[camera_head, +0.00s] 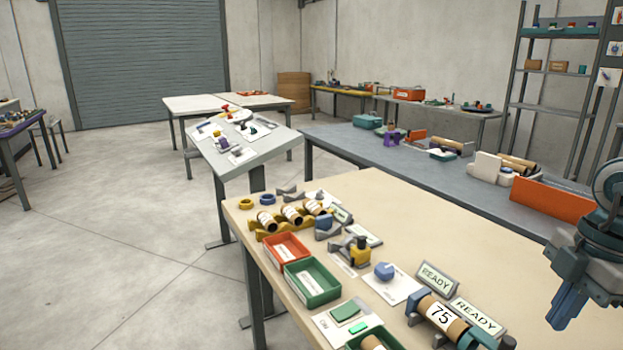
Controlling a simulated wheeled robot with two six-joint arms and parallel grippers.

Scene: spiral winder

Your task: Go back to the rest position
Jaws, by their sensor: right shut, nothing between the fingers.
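My right gripper (567,308) is at the right edge of the head view. It points down and is shut and empty, above the right side of the tan table (375,205). It stands apart from the objects on the table. My left gripper does not show in the head view. A brown tube labelled 75 (441,316) lies in a holder near the front of the table, left of my right gripper. Two READY signs stand behind and beside it; one is the READY sign (437,279).
A red tray (287,252) and a green tray (312,283) sit at the table's left edge. Several labelled rolls lie in a yellow rack (262,236). A grey bench (400,160) with an orange panel (553,200) runs behind.

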